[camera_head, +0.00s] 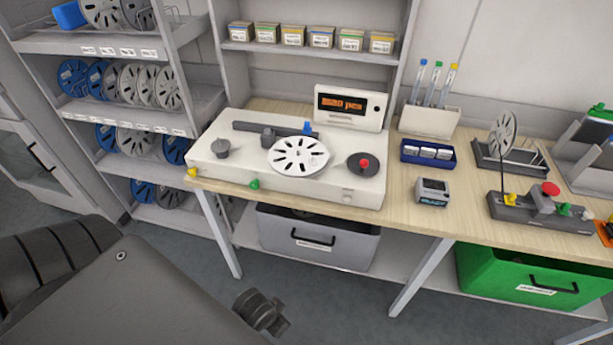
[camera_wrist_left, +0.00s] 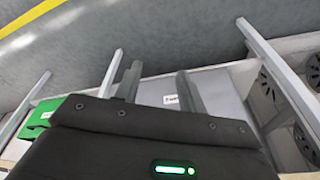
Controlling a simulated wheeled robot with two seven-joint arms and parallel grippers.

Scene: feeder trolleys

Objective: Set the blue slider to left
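The blue slider (camera_head: 308,128) is a small blue knob at the right end of a dark straight track (camera_head: 262,129) along the back of the white machine (camera_head: 230,178). My left arm comes in from the lower left in the head view, well in front of the machine and apart from it. My left gripper (camera_wrist_left: 160,70) shows in the left wrist view with its two dark fingers apart and nothing between them. The slider is not visible in the left wrist view. My right gripper is in neither view.
A reel shelf (camera_head: 150,127) stands left. Grey (camera_head: 345,245) and green (camera_head: 500,270) bins sit below the wooden table (camera_head: 400,210).

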